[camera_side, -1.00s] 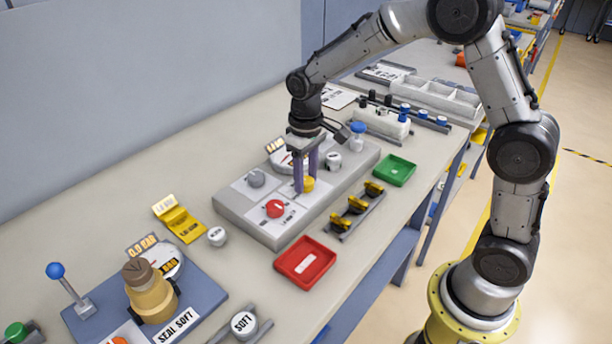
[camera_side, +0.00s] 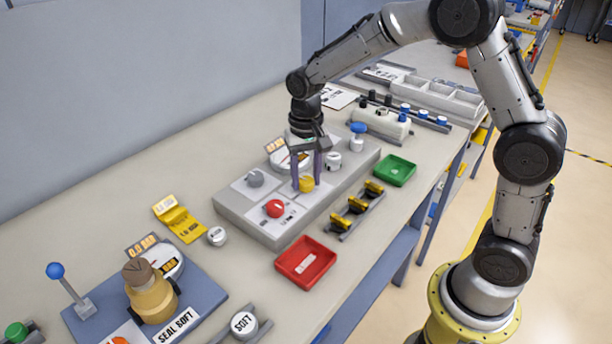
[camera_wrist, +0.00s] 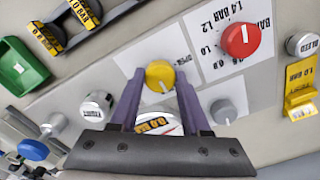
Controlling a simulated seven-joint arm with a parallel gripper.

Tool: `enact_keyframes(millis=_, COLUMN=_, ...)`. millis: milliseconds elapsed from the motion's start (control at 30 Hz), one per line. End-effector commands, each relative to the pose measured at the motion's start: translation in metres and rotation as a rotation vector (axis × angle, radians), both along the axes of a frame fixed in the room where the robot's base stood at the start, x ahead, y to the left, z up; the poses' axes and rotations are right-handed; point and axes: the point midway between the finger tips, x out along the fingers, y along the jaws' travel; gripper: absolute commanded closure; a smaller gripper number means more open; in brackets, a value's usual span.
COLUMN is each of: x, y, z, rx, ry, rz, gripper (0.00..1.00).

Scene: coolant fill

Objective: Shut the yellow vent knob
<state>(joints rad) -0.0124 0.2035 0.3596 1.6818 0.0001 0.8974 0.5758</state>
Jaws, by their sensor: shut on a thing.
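The yellow vent knob (camera_side: 306,184) sits on the grey panel (camera_side: 236,212), between the red knob (camera_side: 275,208) and a white knob. My gripper (camera_side: 307,185) points down over it, one purple finger on each side. In the wrist view the yellow knob (camera_wrist: 160,76) shows between the fingertips of my gripper (camera_wrist: 160,80), and the fingers are shut on it.
The red knob (camera_wrist: 241,40) and a grey knob (camera_wrist: 223,111) stand close by on the panel. A gauge (camera_side: 288,158) is behind my gripper. A red tray (camera_side: 306,262) and a green tray (camera_side: 394,170) lie in front.

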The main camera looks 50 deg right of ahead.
Motion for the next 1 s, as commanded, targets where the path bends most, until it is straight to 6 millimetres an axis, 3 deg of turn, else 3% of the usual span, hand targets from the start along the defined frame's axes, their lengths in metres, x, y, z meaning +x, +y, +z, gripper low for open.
enact_keyframes(millis=400, x=0.0009, y=-0.0001, z=0.0022, rx=0.0, ry=-0.004, rz=-0.004, gripper=1.0)
enact_keyframes(millis=433, x=0.0009, y=-0.0001, z=0.0022, rx=0.0, ry=-0.004, rz=-0.004, gripper=0.48)
enact_keyframes(millis=567, x=0.0007, y=-0.0001, z=0.0016, rx=0.0, ry=-0.004, rz=-0.004, gripper=0.25)
enact_keyframes(millis=867, x=0.0004, y=0.0, z=0.0012, rx=0.0, ry=-0.001, rz=-0.004, gripper=0.23)
enact_keyframes(millis=1000, x=0.0011, y=0.0, z=0.0105, rx=0.0, ry=-0.004, rz=-0.004, gripper=0.23)
